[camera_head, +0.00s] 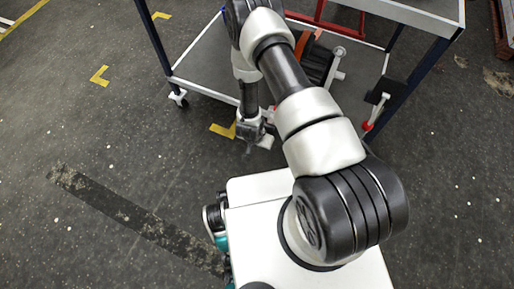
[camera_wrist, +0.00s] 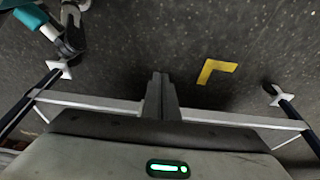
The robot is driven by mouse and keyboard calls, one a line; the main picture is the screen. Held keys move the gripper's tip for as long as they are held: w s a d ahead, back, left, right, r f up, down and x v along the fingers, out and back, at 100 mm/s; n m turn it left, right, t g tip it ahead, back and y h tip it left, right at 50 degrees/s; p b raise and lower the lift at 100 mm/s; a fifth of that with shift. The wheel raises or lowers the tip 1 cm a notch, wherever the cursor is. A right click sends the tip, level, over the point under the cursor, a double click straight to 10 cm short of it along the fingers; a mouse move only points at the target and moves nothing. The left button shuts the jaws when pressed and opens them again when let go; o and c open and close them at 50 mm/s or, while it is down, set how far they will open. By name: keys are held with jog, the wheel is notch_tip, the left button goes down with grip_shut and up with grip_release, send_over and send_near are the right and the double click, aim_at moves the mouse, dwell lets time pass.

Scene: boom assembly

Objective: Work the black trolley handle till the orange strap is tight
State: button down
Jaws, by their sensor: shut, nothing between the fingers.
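The trolley (camera_head: 205,89) has dark blue posts and a grey lower shelf. On that shelf sits a black drum-like part with a light crank (camera_head: 337,66), partly hidden behind my arm. A small orange piece (camera_head: 302,42), possibly the strap, shows beside it; I cannot tell whether it is tight. A black block with a red-tipped lever (camera_head: 378,98) is at the right post; I cannot tell whether it is the handle. My gripper (camera_head: 247,149) is low at the trolley's near side, left of these parts. In the wrist view its fingers (camera_wrist: 160,77) are shut and empty.
The shelf edge (camera_wrist: 95,101) crosses behind my fingers in the wrist view, with castors (camera_wrist: 276,95) at its corners. Yellow floor marks (camera_head: 99,76) lie around the trolley. The floor to the left is open. A red frame (camera_head: 325,22) stands behind.

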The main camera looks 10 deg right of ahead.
jog(key=s+a+r+p, duration=0.2)
jog(key=s+a+r, duration=0.3)
jog(key=s+r, duration=0.1)
jog(key=shift+s, duration=0.35)
jog(key=shift+w+d, duration=0.1)
